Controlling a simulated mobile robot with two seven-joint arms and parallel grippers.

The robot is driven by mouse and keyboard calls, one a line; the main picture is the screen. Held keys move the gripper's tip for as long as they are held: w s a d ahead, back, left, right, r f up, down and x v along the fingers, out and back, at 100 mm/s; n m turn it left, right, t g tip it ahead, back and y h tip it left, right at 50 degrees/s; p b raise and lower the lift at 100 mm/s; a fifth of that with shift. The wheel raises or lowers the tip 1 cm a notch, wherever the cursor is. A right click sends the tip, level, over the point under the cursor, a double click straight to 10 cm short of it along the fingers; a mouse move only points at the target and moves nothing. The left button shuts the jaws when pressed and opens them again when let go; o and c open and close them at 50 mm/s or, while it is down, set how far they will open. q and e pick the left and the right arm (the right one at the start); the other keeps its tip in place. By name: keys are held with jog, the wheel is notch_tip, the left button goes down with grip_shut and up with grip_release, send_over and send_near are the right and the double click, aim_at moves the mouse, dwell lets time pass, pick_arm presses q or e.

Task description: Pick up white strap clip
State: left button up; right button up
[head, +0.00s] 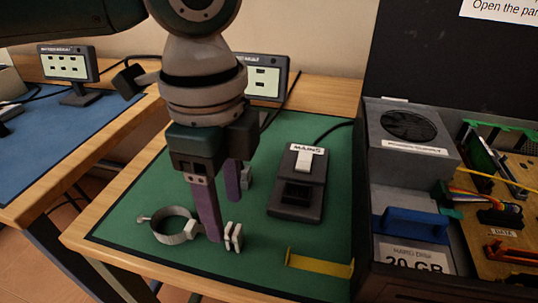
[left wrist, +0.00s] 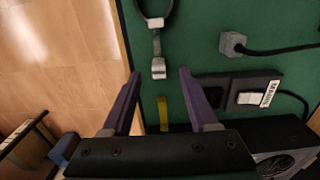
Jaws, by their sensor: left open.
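The white strap clip (head: 233,236) lies on the green mat near its front, at the end of a short strap from a grey ring-shaped band (head: 172,226). My left gripper (head: 225,216) points down over the mat with its purple fingers apart and empty. In the head view, one finger hides part of the strap beside the clip. In the left wrist view, the clip (left wrist: 158,68) appears between the two fingertips of the left gripper (left wrist: 160,74), with the band (left wrist: 154,18) beyond it. Contact cannot be seen. My right gripper is not in view.
A black mains switch box (head: 298,183) and a yellow strip (head: 319,262) lie right of the clip. A grey plug (left wrist: 232,43) with a cable is on the mat. An open dark computer case (head: 365,240) stands at the right. The mat's front left is clear.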

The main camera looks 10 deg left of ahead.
aim_at(228, 228)
pick_arm(q)
notch_tip(228, 228, down, 5)
jog(key=shift+s+r+b, duration=0.1)
jog(key=shift+s+b, duration=0.05)
jog(key=shift+b, duration=0.35)
grip_shut()
